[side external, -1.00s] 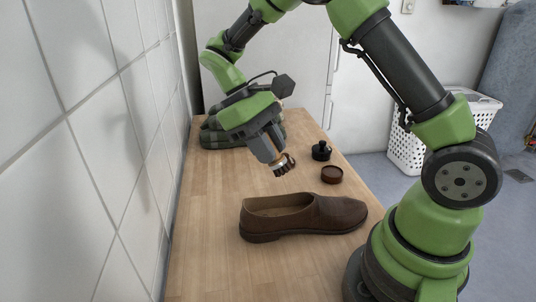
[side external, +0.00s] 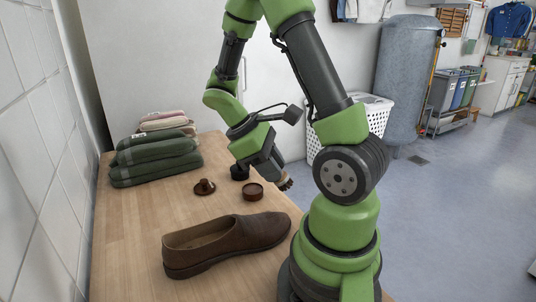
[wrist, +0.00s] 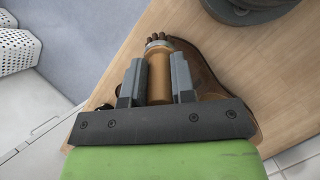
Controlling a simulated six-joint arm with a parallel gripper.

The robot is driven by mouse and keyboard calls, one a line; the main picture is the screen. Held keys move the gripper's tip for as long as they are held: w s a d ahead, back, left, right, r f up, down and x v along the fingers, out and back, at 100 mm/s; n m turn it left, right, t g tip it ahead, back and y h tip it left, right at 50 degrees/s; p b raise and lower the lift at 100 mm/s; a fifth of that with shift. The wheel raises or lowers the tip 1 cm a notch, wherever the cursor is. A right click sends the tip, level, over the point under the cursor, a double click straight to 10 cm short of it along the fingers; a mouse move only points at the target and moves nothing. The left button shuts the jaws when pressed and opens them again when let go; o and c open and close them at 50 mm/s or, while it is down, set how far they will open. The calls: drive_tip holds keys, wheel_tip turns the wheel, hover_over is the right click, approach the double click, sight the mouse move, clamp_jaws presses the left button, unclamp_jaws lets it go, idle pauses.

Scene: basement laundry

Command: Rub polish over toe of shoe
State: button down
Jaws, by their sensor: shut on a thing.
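A brown leather shoe (side external: 228,243) lies on the wooden table (side external: 130,235), its toe pointing right. My gripper (side external: 274,174) is shut on the wooden handle of a dark-bristled brush (side external: 285,183), also seen in the wrist view (wrist: 158,72). The brush is in the air beyond the toe, near the table's right edge, apart from the shoe in the side view. In the wrist view the shoe (wrist: 208,62) shows behind the brush and jaws, partly hidden. An open round brown tin (side external: 252,192) stands behind the shoe.
A small brown disc with an upright part (side external: 204,187) lies left of the tin. A black bottle (side external: 239,173) is partly behind my gripper. Folded green towels (side external: 155,158) are stacked at the back left. A white basket (side external: 350,125) stands on the floor beyond the table.

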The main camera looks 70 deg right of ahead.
drive_tip(key=shift+f, duration=0.7)
